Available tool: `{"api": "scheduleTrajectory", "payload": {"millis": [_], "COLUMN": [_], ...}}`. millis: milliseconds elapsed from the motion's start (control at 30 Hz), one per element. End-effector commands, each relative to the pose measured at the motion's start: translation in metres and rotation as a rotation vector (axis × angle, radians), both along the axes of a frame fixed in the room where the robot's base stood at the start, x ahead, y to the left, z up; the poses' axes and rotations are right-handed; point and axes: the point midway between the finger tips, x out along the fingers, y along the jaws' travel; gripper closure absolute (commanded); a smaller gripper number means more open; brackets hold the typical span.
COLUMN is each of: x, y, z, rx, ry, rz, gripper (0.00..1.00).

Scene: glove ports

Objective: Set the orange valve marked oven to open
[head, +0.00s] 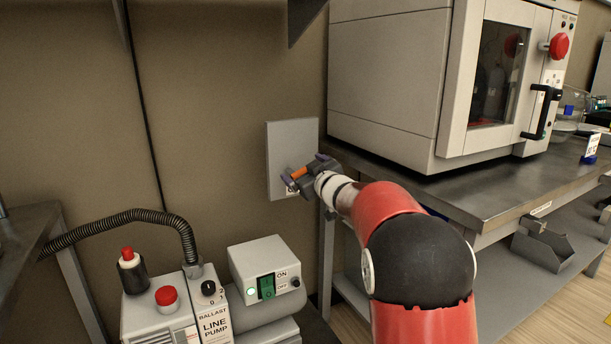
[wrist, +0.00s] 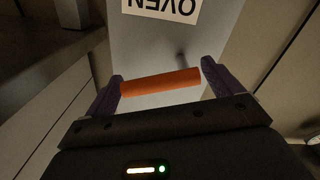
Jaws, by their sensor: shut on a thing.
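The orange valve handle (wrist: 160,82) is a short bar in front of a grey wall panel (head: 291,140). In the wrist view it lies nearly level between the two fingers of my gripper (wrist: 161,84), which touch its two ends. A label reading OVEN (wrist: 163,8) is on the panel and appears upside down in the wrist view. In the head view the orange handle (head: 300,172) shows between the fingers of my gripper (head: 306,172) near the panel's lower part. The valve's pivot and any open or shut marks are hidden or too small to read.
A large oven (head: 393,90) stands on a steel bench (head: 470,195) to the right. A line pump (head: 215,325) with a black hose (head: 120,220) and a switch box (head: 266,265) sits below the panel. A bracket hangs above.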

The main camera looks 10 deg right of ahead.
Motion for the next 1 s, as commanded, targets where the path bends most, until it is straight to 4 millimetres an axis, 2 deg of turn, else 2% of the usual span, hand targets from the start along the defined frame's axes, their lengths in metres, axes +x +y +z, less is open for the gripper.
{"api": "scheduleTrajectory", "payload": {"millis": [1000], "x": [-0.007], "y": [0.02], "z": [0.013], "rx": [-0.901], "ry": [-0.293], "rz": [0.0], "gripper": [0.5]}}
